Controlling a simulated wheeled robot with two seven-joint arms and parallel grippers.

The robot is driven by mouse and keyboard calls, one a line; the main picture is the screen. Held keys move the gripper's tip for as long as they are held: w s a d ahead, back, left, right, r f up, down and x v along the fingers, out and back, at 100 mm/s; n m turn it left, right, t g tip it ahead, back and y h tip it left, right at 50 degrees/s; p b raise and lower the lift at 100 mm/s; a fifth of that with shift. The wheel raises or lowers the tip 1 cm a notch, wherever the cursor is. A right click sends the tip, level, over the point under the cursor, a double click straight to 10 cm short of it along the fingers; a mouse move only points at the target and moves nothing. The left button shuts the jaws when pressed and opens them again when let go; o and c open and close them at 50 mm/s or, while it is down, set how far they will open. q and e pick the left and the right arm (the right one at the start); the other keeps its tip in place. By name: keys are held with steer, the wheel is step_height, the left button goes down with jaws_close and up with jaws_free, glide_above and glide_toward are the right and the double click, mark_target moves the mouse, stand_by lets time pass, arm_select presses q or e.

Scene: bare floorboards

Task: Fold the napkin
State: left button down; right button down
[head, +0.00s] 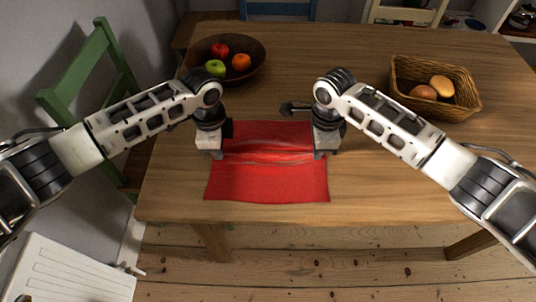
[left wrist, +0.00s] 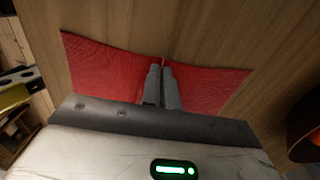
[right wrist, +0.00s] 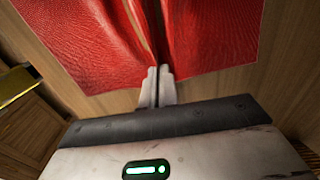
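The red napkin (head: 268,182) lies on the wooden table, with a raised crease running across its middle between my grippers. My left gripper (head: 217,155) is at the napkin's left edge, and its fingers (left wrist: 163,72) are shut on the cloth. My right gripper (head: 320,155) is at the right edge, with its fingers (right wrist: 159,70) shut on a pinched ridge of cloth. The napkin also shows in the left wrist view (left wrist: 105,68) and in the right wrist view (right wrist: 85,50). The cloth between the fingertips is mostly hidden.
A dark bowl (head: 253,72) with apples and an orange stands at the back left of the table (head: 400,185). A wicker basket (head: 403,68) with bread rolls stands at the right. A dark-tipped utensil-like object (head: 292,108) lies behind the napkin. A green chair (head: 75,70) stands left.

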steer(key=shift+r, duration=0.1)
